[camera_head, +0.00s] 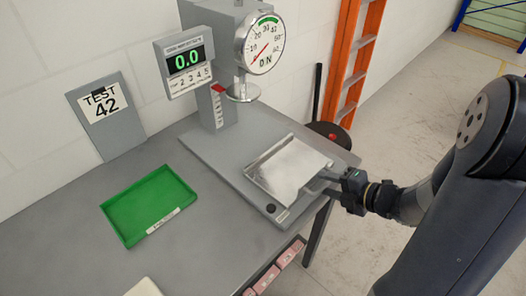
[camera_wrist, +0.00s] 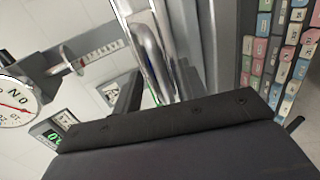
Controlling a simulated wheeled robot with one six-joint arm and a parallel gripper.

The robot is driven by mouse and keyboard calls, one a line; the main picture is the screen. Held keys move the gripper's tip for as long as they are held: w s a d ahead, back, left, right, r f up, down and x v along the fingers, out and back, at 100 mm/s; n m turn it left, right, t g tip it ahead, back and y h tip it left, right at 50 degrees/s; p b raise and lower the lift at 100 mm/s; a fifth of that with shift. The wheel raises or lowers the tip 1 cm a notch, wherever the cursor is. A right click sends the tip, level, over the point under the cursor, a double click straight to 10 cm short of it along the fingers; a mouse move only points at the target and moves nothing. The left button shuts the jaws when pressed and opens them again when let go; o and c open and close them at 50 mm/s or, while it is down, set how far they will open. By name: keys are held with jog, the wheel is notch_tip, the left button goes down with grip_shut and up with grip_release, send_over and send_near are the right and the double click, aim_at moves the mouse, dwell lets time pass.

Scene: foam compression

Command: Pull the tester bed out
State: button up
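The tester bed (camera_head: 292,168) is a shiny metal tray with a low rim on the grey tester base (camera_head: 222,150), in front of the column and below the round press plate (camera_head: 243,93). My gripper (camera_head: 320,184) is at the bed's near right edge, coming in from the right. Its two dark fingers look apart, so it is open, with the bed's edge at or between the tips. Contact is too small to tell. In the wrist view, the bright metal of the bed (camera_wrist: 150,50) shows between the fingers (camera_wrist: 155,92).
A dial gauge (camera_head: 262,45) and a display reading 0.0 (camera_head: 187,62) are on the tester. A green tray (camera_head: 150,205) lies on the grey table (camera_head: 75,235) to the left, near a TEST 42 sign (camera_head: 105,110). Coloured foam blocks (camera_head: 278,272) sit below the table's front edge.

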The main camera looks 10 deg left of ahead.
jog(key=p+v, duration=0.1)
jog(key=v, duration=0.2)
jog(key=p+v, duration=0.2)
jog(key=shift+s+d+r, duration=0.2)
jog(key=shift+r, duration=0.25)
jog(key=shift+f, duration=0.1)
jog(key=b+x, duration=0.3)
jog(key=x, duration=0.3)
jog(key=shift+a+f, duration=0.1)
jog(key=shift+f, duration=0.15)
jog(key=shift+w+a+r, duration=0.15)
jog(key=shift+w+a, duration=0.5)
jog(key=shift+a, duration=0.05)
